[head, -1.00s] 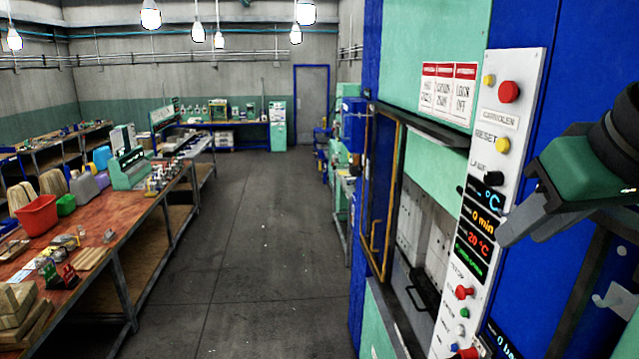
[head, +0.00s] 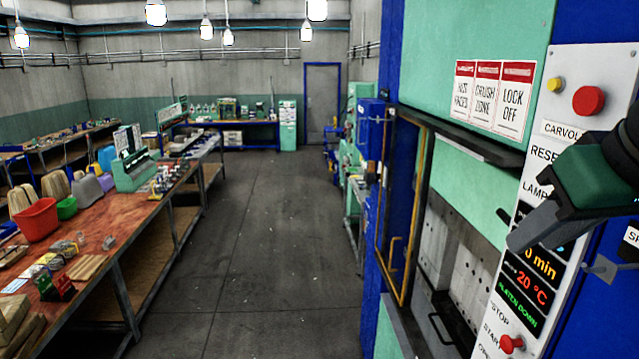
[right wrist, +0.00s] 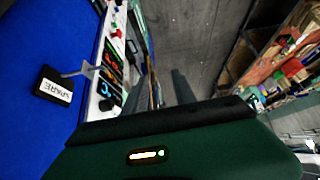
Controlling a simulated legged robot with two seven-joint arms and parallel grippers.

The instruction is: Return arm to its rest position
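My right gripper (head: 522,232), dark green and black with a grey finger, hangs at the right edge of the head view. It overlaps the press's white control panel (head: 545,150) from this viewpoint, and its fingers appear to hold nothing. In the right wrist view the green gripper body (right wrist: 180,150) fills the bottom, with a dark finger extending toward the floor. The panel (right wrist: 113,55) shows there at upper left. My left gripper is in neither view.
The blue and green press (head: 480,40) stands close on the right, with a tall opening and a yellow-framed guard (head: 380,272). A grey hook (head: 600,268) sticks out beside the panel. A cluttered workbench (head: 120,262) runs along the left. The grey aisle floor (head: 265,240) is clear.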

